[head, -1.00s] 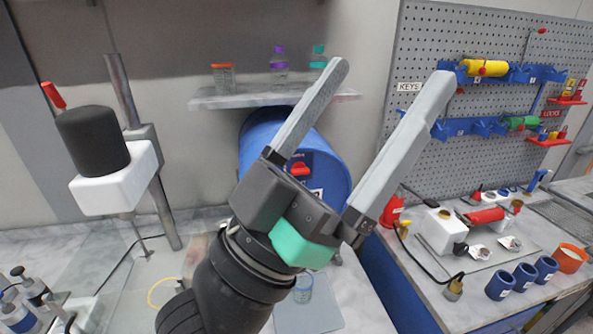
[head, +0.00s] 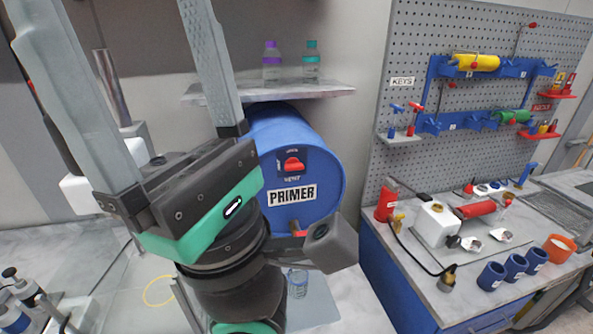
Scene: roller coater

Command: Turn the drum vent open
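A blue drum (head: 333,172) lies on its side with its round end toward me, below the wall shelf, with a PRIMER label. Near the top of that end is the red vent knob (head: 292,164) on a dark plate marked VENT. My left gripper (head: 115,12), with grey fingers and a teal body, is wide open and empty. Its fingers point up at the left of the drum, apart from the knob, and its body covers the drum's left side. My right gripper is not in view.
A red tap (head: 300,233) is low on the drum, above a clear beaker (head: 298,284). The shelf (head: 320,91) holds bottles. A white-based stand (head: 80,193) is at left. A bench with a red cylinder (head: 475,208) and blue cups (head: 491,276) is at right.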

